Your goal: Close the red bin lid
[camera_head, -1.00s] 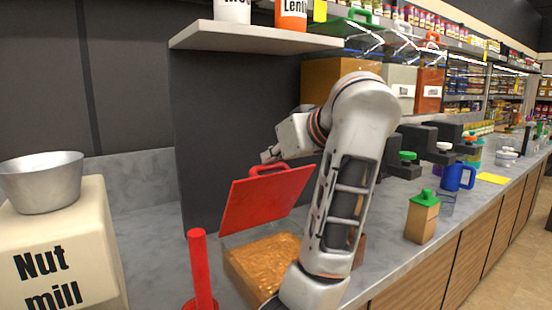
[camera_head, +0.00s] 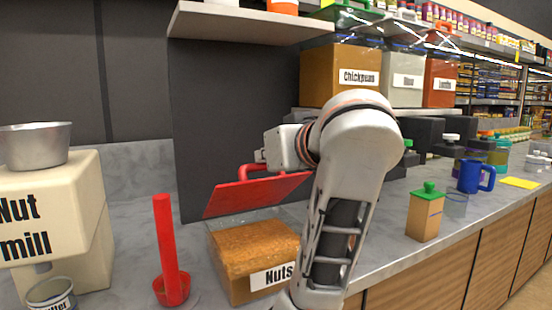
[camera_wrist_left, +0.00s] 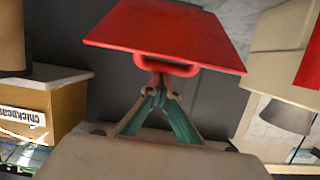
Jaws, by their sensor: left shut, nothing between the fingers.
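The red lid (camera_head: 258,194) is partly open over the bin marked "Nuts" (camera_head: 253,248), tilted, its left side lower in the head view. The bin is filled with brown nuts, and a gap shows between lid and bin. The lid's red handle (camera_head: 268,173) is on top. My left gripper (camera_head: 259,158) is shut and empty at the handle, partly hidden by my arm. In the left wrist view the gripper fingertips (camera_wrist_left: 160,84) meet close by the handle loop below the lid (camera_wrist_left: 168,32); I cannot tell whether they touch it. My right gripper is not in view.
A red upright scoop or pestle (camera_head: 167,255) stands left of the bin. The nut mill (camera_head: 50,215) is farther left. A green-topped carton (camera_head: 425,213) and a blue mug (camera_head: 474,177) stand at right. A shelf (camera_head: 250,25) hangs above.

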